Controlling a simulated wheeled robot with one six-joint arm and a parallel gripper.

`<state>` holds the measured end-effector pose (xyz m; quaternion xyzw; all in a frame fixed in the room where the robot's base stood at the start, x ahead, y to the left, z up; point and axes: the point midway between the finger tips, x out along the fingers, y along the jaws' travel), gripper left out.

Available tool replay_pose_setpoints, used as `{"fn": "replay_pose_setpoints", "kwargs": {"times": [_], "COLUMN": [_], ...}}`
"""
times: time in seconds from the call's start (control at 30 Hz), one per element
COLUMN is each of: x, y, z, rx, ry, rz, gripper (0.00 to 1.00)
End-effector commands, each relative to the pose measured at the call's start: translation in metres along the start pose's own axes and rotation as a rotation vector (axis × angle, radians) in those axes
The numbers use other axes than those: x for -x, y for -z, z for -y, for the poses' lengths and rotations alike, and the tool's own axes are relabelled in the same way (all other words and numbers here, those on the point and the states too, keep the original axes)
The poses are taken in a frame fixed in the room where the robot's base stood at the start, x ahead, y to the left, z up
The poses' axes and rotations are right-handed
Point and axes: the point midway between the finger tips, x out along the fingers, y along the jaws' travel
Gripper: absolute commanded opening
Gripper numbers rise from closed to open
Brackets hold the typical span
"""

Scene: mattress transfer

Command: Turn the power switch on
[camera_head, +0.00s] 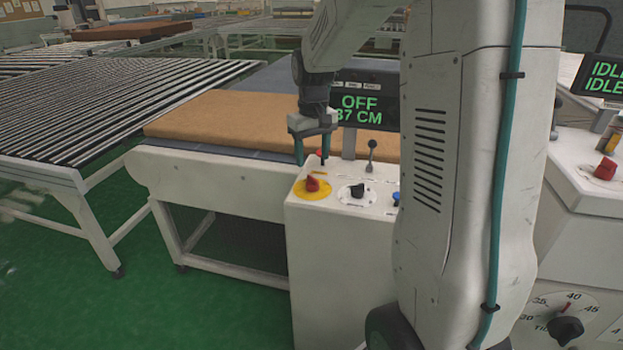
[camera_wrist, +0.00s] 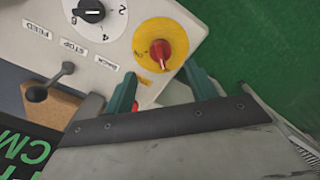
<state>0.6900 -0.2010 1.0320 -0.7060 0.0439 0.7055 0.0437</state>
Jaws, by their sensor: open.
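The power switch is a red rotary knob (camera_head: 312,184) on a round yellow plate (camera_head: 299,192), on top of the white control box (camera_head: 330,240). In the wrist view the red knob (camera_wrist: 160,50) sits on its yellow plate (camera_wrist: 176,32), just beyond the fingertips. My gripper (camera_head: 312,158) is open above the knob, with its two green fingers apart; in the wrist view the fingertips (camera_wrist: 161,73) lie on either side below the knob. I cannot tell whether they touch anything. The display (camera_head: 362,103) behind reads OFF and 37 CM.
A black dial (camera_head: 357,191) and a lever (camera_head: 370,155) stand right of the switch. Another red part (camera_wrist: 135,105) shows beside a finger. A brown mattress (camera_head: 220,120) lies behind on a table. A second console (camera_head: 575,180) with an IDLE display stands at the right.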

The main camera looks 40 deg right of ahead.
Motion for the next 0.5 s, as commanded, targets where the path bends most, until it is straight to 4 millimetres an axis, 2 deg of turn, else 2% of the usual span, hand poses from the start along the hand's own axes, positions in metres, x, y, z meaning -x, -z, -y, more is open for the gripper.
{"fn": "replay_pose_setpoints", "kwargs": {"times": [0.4, 0.5], "x": [-0.060, -0.070], "y": [0.001, 0.001], "z": [0.001, 0.001], "rx": [0.002, 0.002], "ry": [0.001, 0.001], "rz": [0.005, 0.003], "gripper": [0.56, 0.56]}}
